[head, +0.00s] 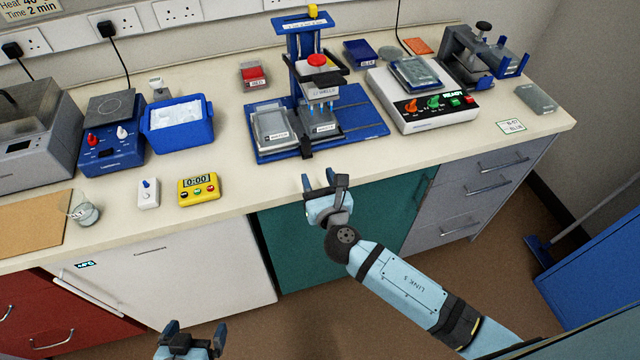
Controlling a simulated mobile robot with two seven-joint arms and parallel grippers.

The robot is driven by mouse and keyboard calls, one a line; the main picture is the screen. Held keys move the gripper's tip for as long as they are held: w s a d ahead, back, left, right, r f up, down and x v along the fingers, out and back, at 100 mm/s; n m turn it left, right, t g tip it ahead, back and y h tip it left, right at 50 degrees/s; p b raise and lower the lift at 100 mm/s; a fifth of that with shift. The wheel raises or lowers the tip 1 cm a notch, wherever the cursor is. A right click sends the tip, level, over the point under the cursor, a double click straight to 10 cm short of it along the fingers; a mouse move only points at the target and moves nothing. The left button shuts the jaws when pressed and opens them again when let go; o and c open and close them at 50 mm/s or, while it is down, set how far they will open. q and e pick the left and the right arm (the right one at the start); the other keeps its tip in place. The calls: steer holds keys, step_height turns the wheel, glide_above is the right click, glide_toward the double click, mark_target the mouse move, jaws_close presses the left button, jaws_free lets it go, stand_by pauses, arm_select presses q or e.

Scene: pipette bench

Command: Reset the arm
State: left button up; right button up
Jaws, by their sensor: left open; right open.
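My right gripper (320,182) is open and empty. Its arm comes in from the lower right, and the fingers point toward the bench at its front edge, in front of the blue pipetting stand (372,122). The fingers appear apart from the stand. My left gripper (194,336) is open and empty at the bottom edge of the picture, low in front of the white cabinet front (170,280). Only the end of it shows; the rest of the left arm is out of view.
The bench (235,150) holds a blue ice bucket (180,135), a yellow timer (199,189), a glass beaker (86,213) and a white device with knobs (425,112). A clamp-like device (465,60) stands at the back right. Floor before the cabinets is clear.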

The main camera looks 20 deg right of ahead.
steer(key=shift+s, duration=0.7)
steer(key=s+d+f+m+g+y+p, duration=0.1)
steer(key=s+d+f+m+g, duration=0.1)
steer(key=s+m, duration=0.5)
steer(key=s+d+f+m+g+p, duration=0.1)
steer(key=s+f+m, duration=0.3)
steer(key=m, duration=1.1)
steer(key=s+d+f+m+g+y+p, duration=0.1)
steer(key=s+d+f+m+g, duration=0.2)
steer(key=s+m, duration=0.6)
steer(key=shift+s+d+f+m+g+y+p, duration=0.15)
steer(key=shift+s+d+m+g+y+p, duration=0.25)
steer(key=shift+m, duration=0.8)
